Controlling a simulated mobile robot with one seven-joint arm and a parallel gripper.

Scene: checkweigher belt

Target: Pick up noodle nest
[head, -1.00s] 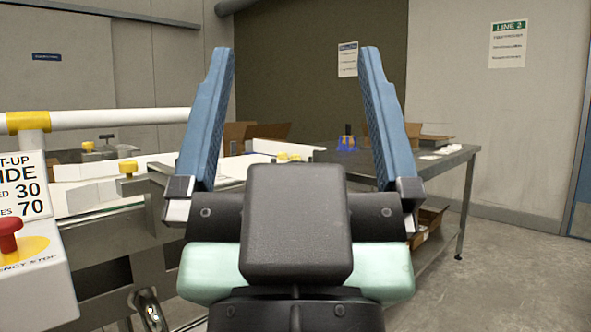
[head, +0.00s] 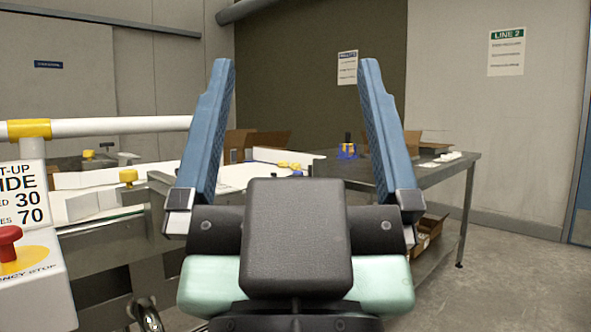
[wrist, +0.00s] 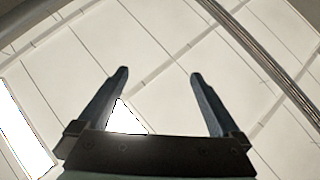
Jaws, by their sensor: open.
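My gripper (head: 294,75) is open and empty in the head view, its two blue fingers spread wide and pointing up. I cannot make out a noodle nest in either view. Small yellow items (head: 283,165) lie on the white surface beyond the gripper, too small to identify. My gripper hides part of the belt area.
A white guard rail (head: 110,126) and a control box with a red stop button (head: 8,236) stand at the left. A metal table (head: 440,170) at the right holds a blue item (head: 347,151) and cardboard boxes. Open floor (head: 500,285) lies at the right.

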